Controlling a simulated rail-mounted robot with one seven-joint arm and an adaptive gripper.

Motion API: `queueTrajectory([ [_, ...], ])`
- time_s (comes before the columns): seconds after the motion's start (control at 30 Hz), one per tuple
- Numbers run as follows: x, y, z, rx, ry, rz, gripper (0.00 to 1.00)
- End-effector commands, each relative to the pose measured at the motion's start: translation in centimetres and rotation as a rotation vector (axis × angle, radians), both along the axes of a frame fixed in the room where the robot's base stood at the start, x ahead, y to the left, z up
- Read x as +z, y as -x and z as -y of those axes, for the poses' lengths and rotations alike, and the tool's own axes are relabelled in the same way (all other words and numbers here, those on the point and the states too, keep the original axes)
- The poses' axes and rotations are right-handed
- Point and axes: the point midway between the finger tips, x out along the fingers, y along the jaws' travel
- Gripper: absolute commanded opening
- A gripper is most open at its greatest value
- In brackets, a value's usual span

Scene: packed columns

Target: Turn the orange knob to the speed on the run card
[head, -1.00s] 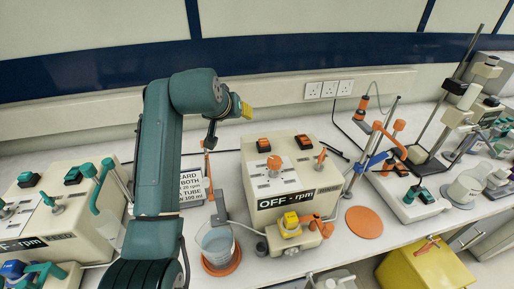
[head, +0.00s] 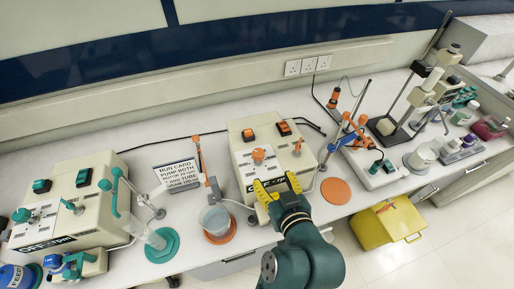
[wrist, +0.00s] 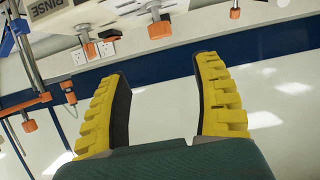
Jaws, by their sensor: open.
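The orange knob (head: 258,155) is on the sloping top panel of the cream pump box (head: 240,150) in the middle of the head view. My gripper (head: 276,186) is open and empty, its yellow fingers just in front of this box and overlapping its display in the picture. In the wrist view my gripper (wrist: 160,105) has its fingers wide apart with nothing between them. Several orange parts show beyond them; I cannot tell which is the knob. The display's reading is partly hidden.
A smaller orange knob (head: 297,147) and orange switches (head: 284,128) are close by on the same box. A beaker (head: 214,219) on an orange disc stands left of my gripper. A teal-knobbed pump box (head: 60,215) is at left. A stand (head: 350,125) rises at right.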

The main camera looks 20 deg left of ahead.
Motion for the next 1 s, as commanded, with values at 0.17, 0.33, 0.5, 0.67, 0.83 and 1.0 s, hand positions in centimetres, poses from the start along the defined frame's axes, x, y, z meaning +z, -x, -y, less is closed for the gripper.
queueTrajectory([
  [0.17,-1.8,-2.9,-2.7,0.004,0.001,-0.002,0.66],
  [0.33,-3.4,-5.9,-5.1,0.004,0.001,-0.003,0.66],
  [0.5,-4.8,-8.6,-7.3,0.003,0.001,-0.003,0.66],
  [0.67,-5.6,-10.1,-8.5,0.001,0.001,-0.002,0.66],
  [0.83,-5.8,-10.5,-8.8,0.0,0.002,-0.002,0.66],
  [1.0,-5.8,-10.5,-8.7,0.0,0.001,-0.002,0.65],
])
